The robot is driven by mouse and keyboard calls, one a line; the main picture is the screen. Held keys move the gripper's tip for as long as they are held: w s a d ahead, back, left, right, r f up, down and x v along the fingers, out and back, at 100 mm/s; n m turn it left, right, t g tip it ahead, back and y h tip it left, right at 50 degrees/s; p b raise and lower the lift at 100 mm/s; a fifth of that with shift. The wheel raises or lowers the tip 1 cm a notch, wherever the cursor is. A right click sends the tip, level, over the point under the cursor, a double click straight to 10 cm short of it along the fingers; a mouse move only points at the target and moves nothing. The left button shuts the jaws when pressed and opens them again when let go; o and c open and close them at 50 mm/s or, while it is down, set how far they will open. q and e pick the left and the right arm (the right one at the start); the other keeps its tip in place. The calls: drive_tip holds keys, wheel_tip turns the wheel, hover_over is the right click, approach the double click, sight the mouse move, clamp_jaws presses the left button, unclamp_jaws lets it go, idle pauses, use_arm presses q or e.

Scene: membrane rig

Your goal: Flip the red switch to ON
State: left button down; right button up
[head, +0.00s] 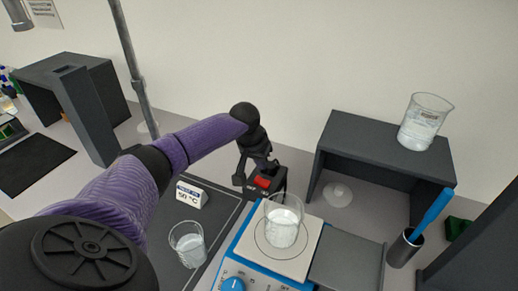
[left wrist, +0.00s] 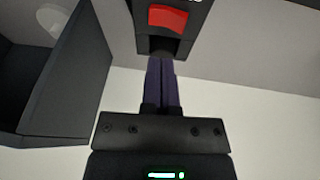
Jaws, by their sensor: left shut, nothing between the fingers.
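The red switch (head: 262,182) is a rocker on a small black box (head: 279,181) behind the hotplate. In the left wrist view the red switch (left wrist: 179,19) is at the top centre, set in its black housing (left wrist: 147,41). My left gripper (head: 256,176) reaches down at the box from above. In the left wrist view its closed fingers (left wrist: 161,66) point at the lower edge of the housing, just below the red rocker. The fingers are together with nothing between them. I cannot tell whether they touch the box, nor which position the rocker is in. My right gripper is not in view.
A blue and white hotplate (head: 303,263) carries a beaker (head: 283,222). Another beaker (head: 188,246) and a 50 °C sign (head: 190,194) are to its left. A dark shelf (head: 374,148) with a beaker (head: 424,122) on top stands at right. A metal pole (head: 131,62) rises at left.

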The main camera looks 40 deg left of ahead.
use_arm(q)
wheel_tip(320, 180, up, 8)
drive_tip(key=s+d+p, duration=0.1)
drive_tip(key=s+d, duration=0.1)
drive_tip(key=shift+d+r+p, duration=0.2)
drive_tip(key=shift+d+p, duration=0.1)
drive_tip(key=shift+d, duration=0.1)
wheel_tip(320, 180, up, 13)
drive_tip(key=p, duration=1.6)
drive_tip(key=shift+p, duration=0.4)
